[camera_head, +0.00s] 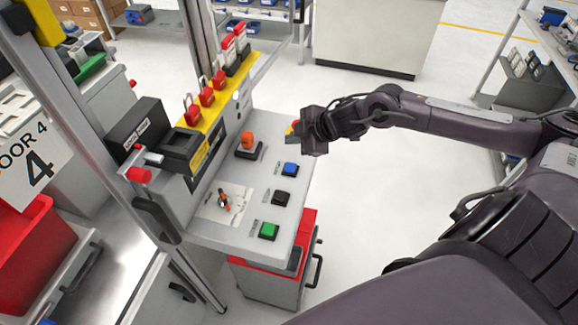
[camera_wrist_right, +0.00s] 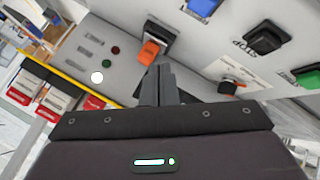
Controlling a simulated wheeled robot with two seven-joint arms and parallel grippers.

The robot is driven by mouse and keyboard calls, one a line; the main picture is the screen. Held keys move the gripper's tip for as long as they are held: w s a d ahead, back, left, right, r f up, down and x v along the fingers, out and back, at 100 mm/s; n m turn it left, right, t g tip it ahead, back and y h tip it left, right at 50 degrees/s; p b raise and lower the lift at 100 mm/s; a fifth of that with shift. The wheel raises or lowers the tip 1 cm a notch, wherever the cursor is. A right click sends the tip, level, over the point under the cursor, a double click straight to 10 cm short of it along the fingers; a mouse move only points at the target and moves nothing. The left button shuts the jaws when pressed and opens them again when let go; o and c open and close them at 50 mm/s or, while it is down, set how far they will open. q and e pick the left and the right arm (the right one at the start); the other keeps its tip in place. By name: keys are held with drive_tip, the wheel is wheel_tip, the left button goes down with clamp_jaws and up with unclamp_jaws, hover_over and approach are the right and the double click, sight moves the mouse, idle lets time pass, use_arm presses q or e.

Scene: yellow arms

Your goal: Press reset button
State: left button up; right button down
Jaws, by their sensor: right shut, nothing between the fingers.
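The sloped grey control panel (camera_head: 262,185) carries a blue button (camera_head: 290,168), a black button (camera_head: 281,198) and a green button (camera_head: 268,230) in a row. In the right wrist view the blue button (camera_wrist_right: 204,6) is cut by the top edge, right of the fingertips. The black button (camera_wrist_right: 265,38) has a label reading STOP; I cannot read the blue button's label. My right gripper (camera_head: 303,140) is shut and empty, above the panel's far right corner and apart from the blue button. It also shows in the right wrist view (camera_wrist_right: 162,75). My left gripper is not in view.
An orange switch (camera_head: 247,140) stands up on the panel. An orange-handled selector (camera_head: 224,200) sits on a white plate. A yellow rail with red padlocks (camera_head: 206,96) runs behind. The floor right of the panel is clear.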

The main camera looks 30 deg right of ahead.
sight(294, 168)
wheel_tip(294, 168, down, 3)
drive_tip(key=shift+s+d+r+b, duration=0.1)
drive_tip(key=shift+s+b, duration=0.05)
drive_tip(key=shift+b, duration=0.95)
wheel_tip(294, 168, down, 5)
drive_tip(key=b, duration=0.4)
drive_tip(key=shift+r, duration=0.2)
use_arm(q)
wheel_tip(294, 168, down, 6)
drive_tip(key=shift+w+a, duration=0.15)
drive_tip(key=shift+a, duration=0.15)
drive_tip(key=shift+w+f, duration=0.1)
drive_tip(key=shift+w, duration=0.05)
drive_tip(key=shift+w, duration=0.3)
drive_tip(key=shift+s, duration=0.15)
use_arm(e)
drive_tip(key=shift+f, duration=0.1)
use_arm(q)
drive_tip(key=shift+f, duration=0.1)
use_arm(e)
drive_tip(key=shift+f, duration=0.35)
